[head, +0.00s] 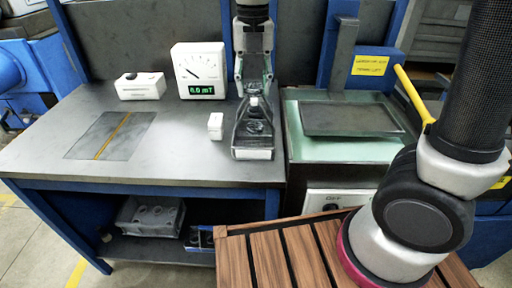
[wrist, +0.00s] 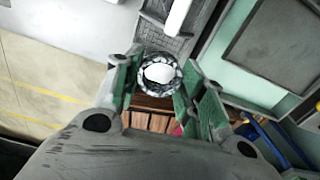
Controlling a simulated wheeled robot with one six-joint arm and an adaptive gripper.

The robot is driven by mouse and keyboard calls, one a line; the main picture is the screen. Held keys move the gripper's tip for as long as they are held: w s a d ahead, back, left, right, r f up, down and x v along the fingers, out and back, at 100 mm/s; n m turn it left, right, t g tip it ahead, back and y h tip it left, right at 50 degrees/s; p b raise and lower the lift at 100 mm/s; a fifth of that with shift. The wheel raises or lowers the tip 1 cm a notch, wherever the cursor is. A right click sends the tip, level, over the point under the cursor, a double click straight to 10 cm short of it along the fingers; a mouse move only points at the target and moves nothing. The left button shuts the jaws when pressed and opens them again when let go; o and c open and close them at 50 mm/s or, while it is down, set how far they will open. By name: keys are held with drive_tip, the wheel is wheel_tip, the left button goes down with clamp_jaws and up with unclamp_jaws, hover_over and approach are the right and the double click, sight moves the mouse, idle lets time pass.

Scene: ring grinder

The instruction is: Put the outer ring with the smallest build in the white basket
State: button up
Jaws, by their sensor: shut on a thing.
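My gripper (head: 254,98) points down above the right end of the grey workbench. In the wrist view its green-padded fingers (wrist: 158,85) are shut on a round, mottled grey metal ring (wrist: 146,84), with a light centre showing through its hole. A dark tray-like holder (head: 239,140) with a white front strip stands on the bench right below my gripper. What lies inside it is small and hard to tell. A gridded dark surface (wrist: 160,38) shows behind the ring in the wrist view. I cannot make out a plainly white basket.
A small white block (head: 215,126) stands left of the holder. Behind are a gauge reading 0.0 mT (head: 200,72) and a white box (head: 140,87). A grey plate (head: 350,118) lies on the machine at right. The bench's left and front are mostly clear.

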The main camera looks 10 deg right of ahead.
wheel_tip(320, 180, down, 18)
drive_tip(key=shift+r, duration=0.15)
idle(0.3)
drive_tip(key=o, duration=1.1)
